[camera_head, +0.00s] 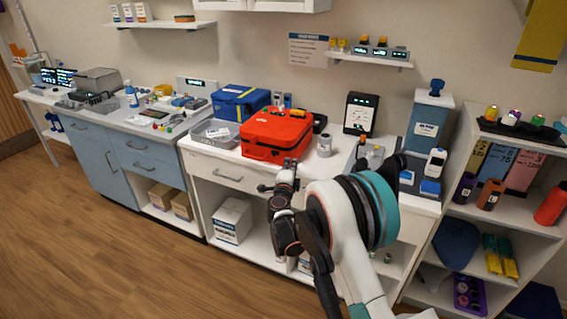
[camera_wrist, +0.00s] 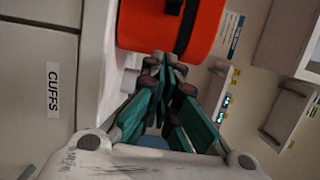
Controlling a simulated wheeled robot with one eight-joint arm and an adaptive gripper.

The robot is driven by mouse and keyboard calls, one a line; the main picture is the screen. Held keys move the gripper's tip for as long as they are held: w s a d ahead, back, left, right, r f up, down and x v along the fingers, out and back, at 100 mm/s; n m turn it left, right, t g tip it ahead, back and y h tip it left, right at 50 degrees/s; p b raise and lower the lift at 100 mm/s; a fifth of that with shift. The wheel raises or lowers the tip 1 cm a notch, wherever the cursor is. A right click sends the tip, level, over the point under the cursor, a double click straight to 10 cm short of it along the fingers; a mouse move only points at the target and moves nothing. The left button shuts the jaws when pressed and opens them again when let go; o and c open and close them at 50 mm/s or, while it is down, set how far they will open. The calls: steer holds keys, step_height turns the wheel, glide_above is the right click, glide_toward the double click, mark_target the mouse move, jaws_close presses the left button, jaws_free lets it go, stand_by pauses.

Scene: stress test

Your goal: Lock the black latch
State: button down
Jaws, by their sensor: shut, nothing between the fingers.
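A red case (camera_head: 277,133) stands on the white counter, with a dark handle or latch area on its front. In the wrist view the red case (camera_wrist: 205,28) fills the top middle, and a black strap or latch (camera_wrist: 186,28) runs down its face. The black latch is too small in the head view to tell whether it is locked. My gripper (camera_head: 287,166) is in front of the case's right part. In the wrist view my gripper (camera_wrist: 165,62) is shut and empty, its fingertips just below the case. I cannot tell whether they touch it.
A blue case (camera_head: 238,103) stands behind and left of the red case. A clear bin (camera_head: 212,133) is at its left, and a white cup (camera_head: 324,145) at its right. A drawer front labelled CUFFS (camera_wrist: 53,89) shows in the wrist view. Open floor (camera_head: 130,260) lies at the left.

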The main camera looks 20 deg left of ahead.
steer(key=s+d+p, duration=0.1)
steer(key=s, duration=0.7)
steer(key=shift+p, duration=0.35)
steer(key=shift+d, duration=0.1)
